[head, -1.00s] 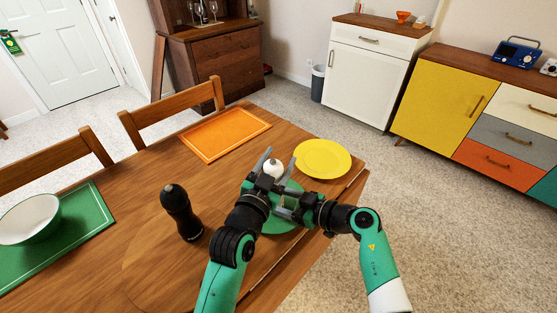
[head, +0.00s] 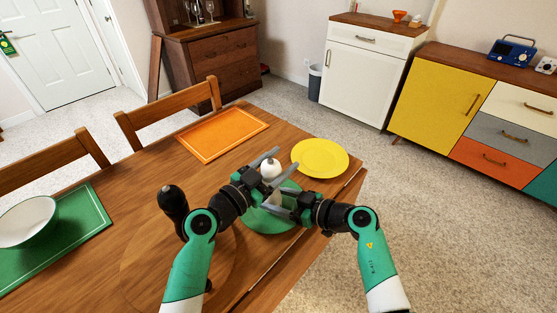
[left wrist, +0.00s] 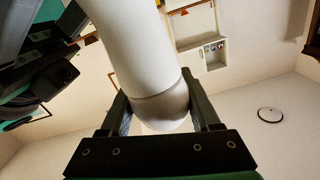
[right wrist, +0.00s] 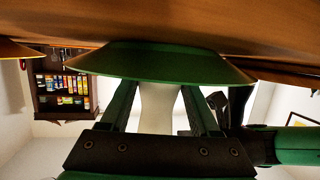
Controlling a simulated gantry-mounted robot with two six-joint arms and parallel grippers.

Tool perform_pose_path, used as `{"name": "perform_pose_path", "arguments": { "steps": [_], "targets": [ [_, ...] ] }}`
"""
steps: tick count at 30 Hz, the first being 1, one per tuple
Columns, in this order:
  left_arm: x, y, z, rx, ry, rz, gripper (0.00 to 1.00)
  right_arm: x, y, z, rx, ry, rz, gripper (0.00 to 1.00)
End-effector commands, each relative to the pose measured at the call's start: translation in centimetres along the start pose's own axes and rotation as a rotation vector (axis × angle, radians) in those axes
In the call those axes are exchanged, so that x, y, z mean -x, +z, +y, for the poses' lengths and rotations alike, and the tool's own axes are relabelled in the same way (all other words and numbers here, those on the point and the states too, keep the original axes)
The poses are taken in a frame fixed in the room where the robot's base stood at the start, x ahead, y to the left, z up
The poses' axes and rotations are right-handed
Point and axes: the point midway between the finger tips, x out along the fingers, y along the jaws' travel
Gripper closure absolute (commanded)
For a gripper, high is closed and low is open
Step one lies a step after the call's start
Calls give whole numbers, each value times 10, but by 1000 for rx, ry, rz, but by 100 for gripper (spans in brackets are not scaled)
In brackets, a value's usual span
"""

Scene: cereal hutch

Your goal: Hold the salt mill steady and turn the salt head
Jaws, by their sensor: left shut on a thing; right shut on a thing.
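The white salt mill stands upright on a green plate (head: 262,221). Its round head (head: 269,167) shows between the left fingers in the head view. My left gripper (head: 284,161) is shut on the salt head, which shows rounded above a thin seam in the left wrist view (left wrist: 162,108). My right gripper (head: 284,200) is shut on the mill's body lower down. In the right wrist view, the pale body (right wrist: 157,105) sits between the right fingers, by the green plate. The fingers hide much of the mill in the head view.
A black mill (head: 172,203) stands left, partly behind my left arm. A yellow plate (head: 320,157) lies just beyond the grippers, and an orange placemat (head: 222,134) farther back. A white bowl (head: 27,221) sits on a green placemat (head: 84,235) at left.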

Motion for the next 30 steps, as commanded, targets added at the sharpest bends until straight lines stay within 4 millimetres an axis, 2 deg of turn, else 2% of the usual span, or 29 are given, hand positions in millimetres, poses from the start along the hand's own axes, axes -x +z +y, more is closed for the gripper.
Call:
{"name": "perform_pose_path", "arguments": {
  "steps": [10,11,15,25,30],
  "targets": [
    [1,4,1,-2,14,-1,93,0,0,0,-2,1,0,69],
    [1,4,1,-2,14,-1,33,0,0,0,-2,1,0,69],
    [1,3,1,-2,13,0,8,0,0,0,-2,1,0,69],
    [1,1,0,-3,12,4,7,0,0,0,-2,0,0,69],
    [14,2,0,-3,11,5,7,0,0,0,-2,0,0,69]
  ]
}}
